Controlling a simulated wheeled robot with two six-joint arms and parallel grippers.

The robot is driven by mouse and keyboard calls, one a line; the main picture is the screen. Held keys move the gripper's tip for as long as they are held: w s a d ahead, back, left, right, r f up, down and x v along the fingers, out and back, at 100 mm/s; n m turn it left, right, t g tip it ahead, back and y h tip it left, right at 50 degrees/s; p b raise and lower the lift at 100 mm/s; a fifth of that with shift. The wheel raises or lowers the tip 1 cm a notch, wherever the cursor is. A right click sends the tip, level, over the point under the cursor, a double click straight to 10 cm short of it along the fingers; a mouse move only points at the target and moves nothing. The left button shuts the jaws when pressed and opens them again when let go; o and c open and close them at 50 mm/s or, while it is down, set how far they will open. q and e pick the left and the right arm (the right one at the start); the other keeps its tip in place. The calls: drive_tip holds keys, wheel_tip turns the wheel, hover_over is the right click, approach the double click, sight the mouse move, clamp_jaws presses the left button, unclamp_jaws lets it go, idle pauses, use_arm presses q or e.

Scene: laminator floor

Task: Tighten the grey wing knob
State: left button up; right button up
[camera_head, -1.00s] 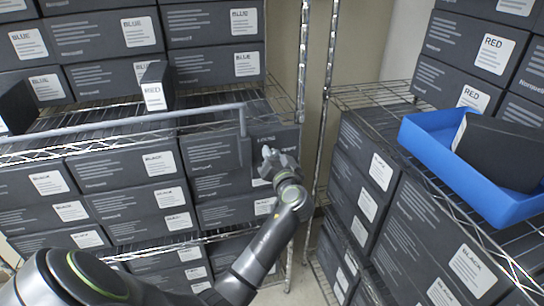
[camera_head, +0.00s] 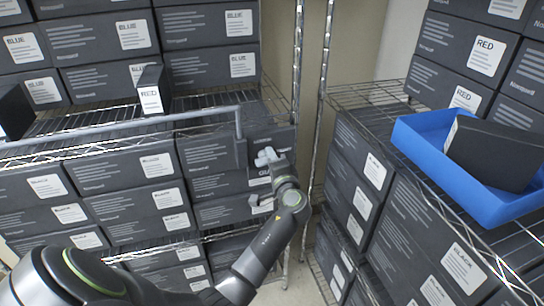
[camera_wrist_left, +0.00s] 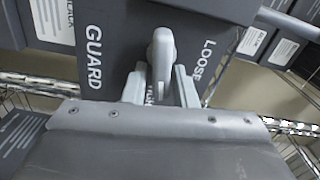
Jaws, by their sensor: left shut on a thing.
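The grey wing knob (camera_wrist_left: 162,48) stands out from a dark grey panel (camera_wrist_left: 110,55) in the left wrist view. White lettering on the panel reads GUARD to the left of the knob and LOOSE to the right; the lettering below the knob is partly hidden. My left gripper (camera_wrist_left: 160,88) is shut on the knob, one pale finger on each side of its lower part. In the head view my left gripper (camera_head: 268,158) is at the panel by the right end of the left rack, and its fingers and the knob are hard to separate. My right gripper is not in view.
A grey guard bar (camera_head: 120,126) runs across the left rack's front, with dark boxes above and below. A blue tray (camera_head: 425,150) holding a black box (camera_head: 495,155) sits on the right rack (camera_head: 375,93). Metal posts (camera_head: 300,70) stand between the racks, right of my gripper.

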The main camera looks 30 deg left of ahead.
use_arm(q)
drive_tip(key=shift+m, duration=0.6)
drive_tip(key=shift+f, duration=0.1)
drive_tip(key=o, duration=0.6)
drive_tip(key=shift+o, duration=0.8)
drive_tip(key=shift+a, duration=0.15)
drive_tip(key=shift+f, duration=0.1)
